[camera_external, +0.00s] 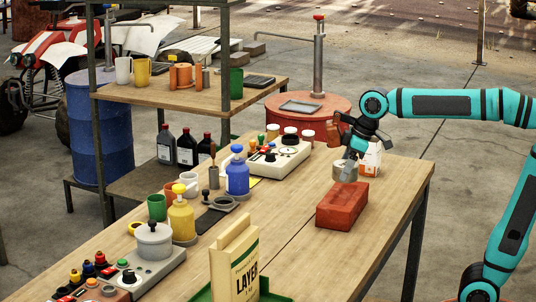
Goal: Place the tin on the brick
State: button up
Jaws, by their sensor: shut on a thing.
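A small pale metallic tin (344,172) is in my gripper (354,157), whose fingers are shut on it. The tin is just above the far end of the brick in the picture. I cannot tell whether it touches the brick or hangs a little above or behind it. The red brick (342,207) lies flat on the wooden table (290,262), near its right side. My gripper hides part of the tin's top.
A white and orange carton (370,158) stands close behind my gripper. A feed bag (235,262), a yellow bottle (181,218), a blue bottle (237,174) and a scale (275,158) stand to the left. The table around the brick's front is clear.

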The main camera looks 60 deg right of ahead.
aim_at(344, 194)
jog(key=shift+f, duration=2.35)
jog(key=shift+f, duration=0.1)
jog(key=o, duration=1)
jog(key=shift+o, duration=0.2)
jog(key=v, duration=1.2)
jog(key=s+d+r+m+t, duration=0.2)
jog(key=s+t, duration=0.3)
jog(key=t, duration=0.1)
jog(key=s+d+r+m+t+h, duration=0.1)
jog(key=s+d+r+m+t, duration=0.1)
jog(key=s+t, duration=0.4)
jog(key=shift+s+d+r+m+t+h, duration=0.15)
jog(key=shift+d+r+m+t+h, duration=0.15)
jog(key=shift+d+r+t, duration=0.35)
